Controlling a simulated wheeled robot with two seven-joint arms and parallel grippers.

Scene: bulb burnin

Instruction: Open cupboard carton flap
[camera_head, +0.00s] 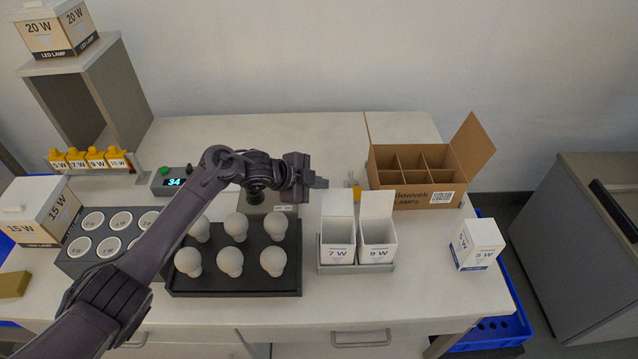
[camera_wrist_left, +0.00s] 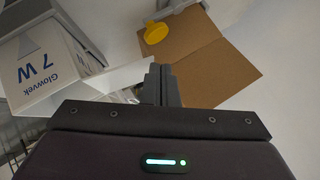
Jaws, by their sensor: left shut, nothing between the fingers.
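No box in view is marked as the cupboard carton, so I cannot tell which one it is. A 20 W LED lamp carton (camera_head: 55,28) stands shut on top of a grey open-fronted cabinet (camera_head: 118,88) at the far left. A brown divided carton (camera_head: 418,196) stands at the back right with its top open and its right flap (camera_head: 472,146) raised. Brown card also shows in the left wrist view (camera_wrist_left: 215,65). My left gripper (camera_head: 320,183) is shut and empty, above the table between the bulb tray and the brown carton. Its closed fingers show in the wrist view (camera_wrist_left: 160,85). My right gripper is out of view.
Several white bulbs stand on a black tray (camera_head: 235,289) below my arm. Open 7 W (camera_head: 337,240) and 9 W (camera_head: 377,242) boxes stand in a holder. A white box (camera_head: 477,244) sits right. A 15 W carton (camera_head: 40,210) stands left. The front right tabletop is clear.

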